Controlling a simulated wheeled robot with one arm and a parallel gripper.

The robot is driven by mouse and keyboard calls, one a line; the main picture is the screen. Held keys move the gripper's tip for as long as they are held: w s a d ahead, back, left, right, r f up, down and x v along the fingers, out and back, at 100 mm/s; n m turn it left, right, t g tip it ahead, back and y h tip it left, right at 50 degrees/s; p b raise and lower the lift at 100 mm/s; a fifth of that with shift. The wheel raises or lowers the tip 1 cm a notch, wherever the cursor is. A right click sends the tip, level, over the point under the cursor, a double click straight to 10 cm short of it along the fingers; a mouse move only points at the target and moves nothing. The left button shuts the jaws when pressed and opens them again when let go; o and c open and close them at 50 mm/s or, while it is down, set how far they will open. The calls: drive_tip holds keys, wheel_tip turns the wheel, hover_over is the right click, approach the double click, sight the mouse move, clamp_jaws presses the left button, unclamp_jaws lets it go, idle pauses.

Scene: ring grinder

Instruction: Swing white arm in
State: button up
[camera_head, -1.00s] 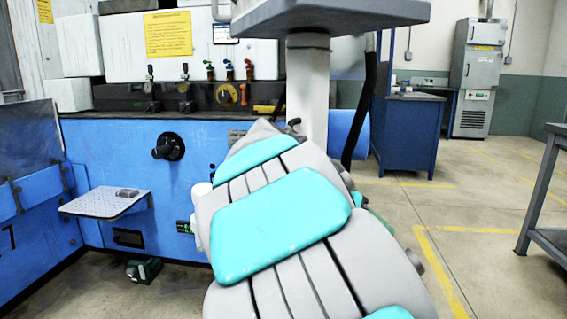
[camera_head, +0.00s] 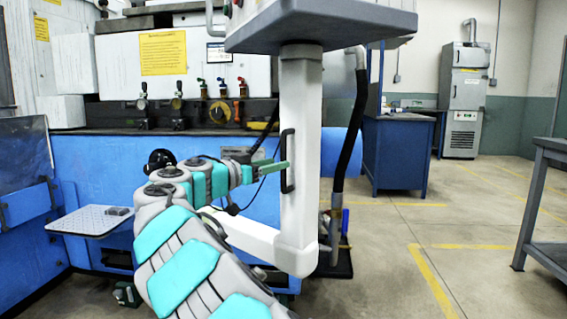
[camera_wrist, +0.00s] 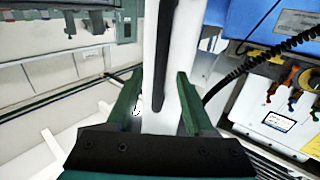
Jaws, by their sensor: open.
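The white arm (camera_head: 301,120) is an upright white post under a grey panel (camera_head: 322,24), bending at its foot into a horizontal white beam (camera_head: 246,232) that runs left towards the blue machine. A black bar handle (camera_head: 287,178) is fixed to the post's left side. My gripper (camera_head: 277,168) reaches the handle from the left, its green fingers pointing right. In the wrist view the fingers of my gripper (camera_wrist: 158,80) are spread apart, with the white post (camera_wrist: 160,118) and the dark handle (camera_wrist: 165,40) seen between and beyond them. I cannot tell whether they touch.
The blue machine (camera_head: 100,160) fills the left, with valves and gauges above. A small perforated shelf (camera_head: 88,222) juts out at lower left. A black hose (camera_head: 350,130) hangs right of the post. Open floor (camera_head: 395,260) lies right, before a blue cabinet (camera_head: 398,152) and grey table (camera_head: 545,200).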

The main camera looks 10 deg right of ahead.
sight(283, 186)
drive_tip(key=shift+x, duration=2.05)
drive_tip(key=shift+c, duration=0.3)
clamp_jaws()
